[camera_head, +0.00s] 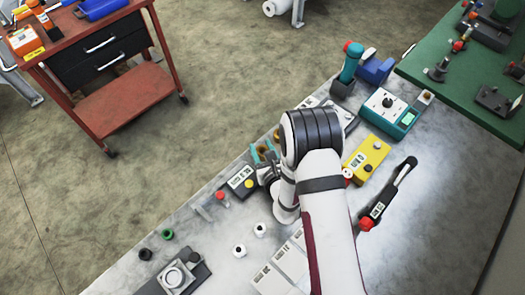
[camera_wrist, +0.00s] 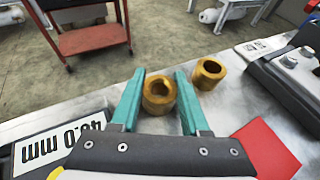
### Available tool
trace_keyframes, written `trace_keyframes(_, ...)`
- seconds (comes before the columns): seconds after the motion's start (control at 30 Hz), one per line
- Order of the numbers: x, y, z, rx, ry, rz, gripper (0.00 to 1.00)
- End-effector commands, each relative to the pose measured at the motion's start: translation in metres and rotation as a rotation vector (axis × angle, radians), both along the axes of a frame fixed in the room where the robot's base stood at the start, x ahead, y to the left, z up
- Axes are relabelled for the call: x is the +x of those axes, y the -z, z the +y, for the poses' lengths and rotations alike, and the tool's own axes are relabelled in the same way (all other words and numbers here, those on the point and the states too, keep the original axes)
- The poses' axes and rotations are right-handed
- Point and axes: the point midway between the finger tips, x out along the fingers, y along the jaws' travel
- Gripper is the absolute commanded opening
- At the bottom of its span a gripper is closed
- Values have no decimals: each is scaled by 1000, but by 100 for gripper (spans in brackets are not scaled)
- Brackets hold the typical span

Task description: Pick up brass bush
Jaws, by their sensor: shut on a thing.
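In the head view my gripper (camera_head: 264,152) is at the back edge of the grey bench, and my arm hides part of the area. A second brass bush (camera_wrist: 208,73) stands just right of the right finger in the wrist view, apart from it. It also shows in the head view (camera_head: 277,135).
A dark block labelled 40.0 mm (camera_wrist: 60,136) lies left of my gripper. A red flat piece (camera_wrist: 266,150) and a dark fixture (camera_wrist: 288,66) are to the right. A yellow box (camera_head: 367,160) stands farther right. Several small parts lie on the bench's left.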

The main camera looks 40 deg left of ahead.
Motion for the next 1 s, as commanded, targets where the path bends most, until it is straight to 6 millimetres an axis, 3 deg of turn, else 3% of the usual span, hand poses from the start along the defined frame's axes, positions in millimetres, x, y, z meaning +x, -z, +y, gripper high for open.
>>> trace_keyframes(0.1,0,0,0,0,0,0,0)
trace_keyframes(0.47,0,-2,0,2,0,-1,0)
trace_keyframes(0.57,1,-10,1,2,0,-2,0)
trace_keyframes(0.73,0,-40,1,4,0,-3,0)
trace_keyframes(1.0,28,-77,-55,2,7,-2,0)
